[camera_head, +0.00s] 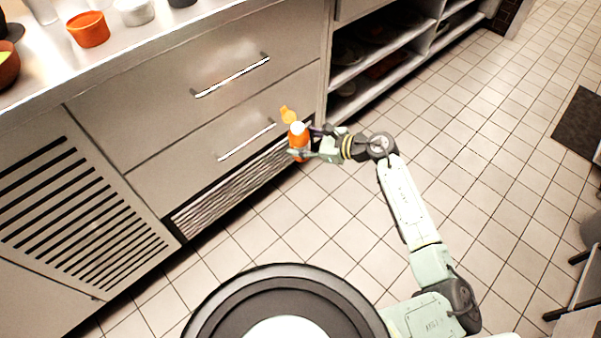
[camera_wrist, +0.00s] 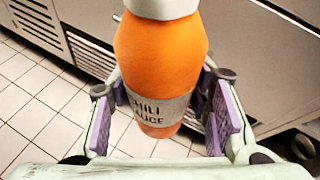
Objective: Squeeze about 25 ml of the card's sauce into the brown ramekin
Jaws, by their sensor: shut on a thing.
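My gripper (camera_head: 302,146) is shut on an orange chili sauce bottle (camera_head: 299,134) with a white neck. In the wrist view the bottle (camera_wrist: 160,60) stands between the two purple-padded fingers, and its grey label reads "CHILI" with "SAUCE" partly cut off. An orange-yellow cap (camera_head: 287,114) shows just above the bottle's white top in the head view. The gripper holds the bottle roughly upright, out in front of the counter's drawers. An orange bowl-like cup (camera_head: 88,29) stands on the counter at upper left.
The steel counter (camera_head: 230,5) has two drawers with bar handles (camera_head: 232,75) and a vented panel (camera_head: 80,210). A white cup (camera_head: 135,11) and a brown-orange bowl (camera_head: 7,66) stand on top. Open shelves (camera_head: 385,50) are further right.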

